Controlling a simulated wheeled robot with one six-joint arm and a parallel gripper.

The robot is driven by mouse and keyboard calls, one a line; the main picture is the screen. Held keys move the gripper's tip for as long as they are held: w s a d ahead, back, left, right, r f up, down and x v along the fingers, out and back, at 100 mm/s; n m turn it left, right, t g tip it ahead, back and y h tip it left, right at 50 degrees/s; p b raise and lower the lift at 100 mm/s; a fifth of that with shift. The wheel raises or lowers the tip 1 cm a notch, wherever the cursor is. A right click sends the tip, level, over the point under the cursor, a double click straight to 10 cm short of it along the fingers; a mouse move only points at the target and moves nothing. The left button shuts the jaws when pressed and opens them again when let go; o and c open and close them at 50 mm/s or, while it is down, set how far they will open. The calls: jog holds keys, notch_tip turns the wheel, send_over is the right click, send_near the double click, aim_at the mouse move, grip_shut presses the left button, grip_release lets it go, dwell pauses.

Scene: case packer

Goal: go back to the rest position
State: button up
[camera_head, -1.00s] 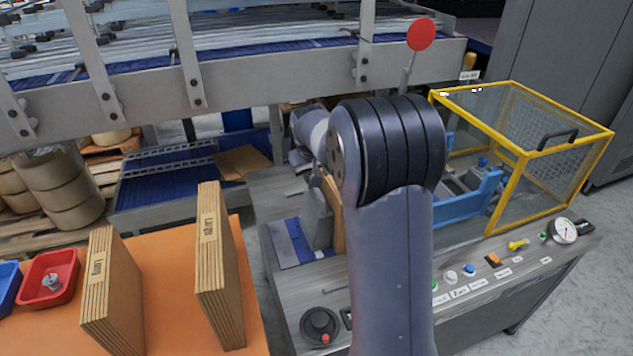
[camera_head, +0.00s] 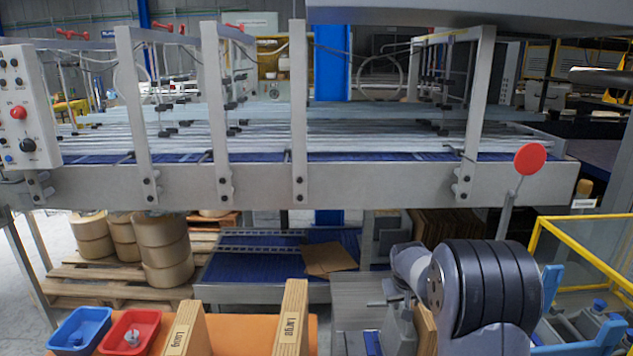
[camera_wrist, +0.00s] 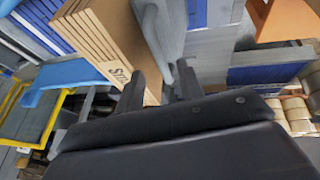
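My gripper (camera_wrist: 160,88) shows in the wrist view with its two dark fingers apart and a gap between them. A bundle of brown cardboard (camera_wrist: 105,40), its label starting with "S", stands just beyond the fingers. The left finger overlaps its near edge; I cannot tell whether they touch. A grey upright plate (camera_wrist: 162,35) stands beside the bundle. In the head view the bundle (camera_head: 426,328) shows as a narrow strip between the grey plate (camera_head: 398,330) and my arm.
Two labelled cardboard bundles (camera_head: 291,322) stand on an orange surface (camera_head: 240,330), near red (camera_head: 108,342) and blue bins. A yellow-framed guard (camera_head: 580,252) is right of my arm. A red disc on a post (camera_head: 530,158) and a long conveyor frame (camera_head: 350,185) stand ahead.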

aim_at(399, 325)
jog(key=x, duration=0.4)
jog(key=shift+f+p, duration=0.1)
jog(key=shift+p, duration=0.25)
jog(key=shift+a, duration=0.4)
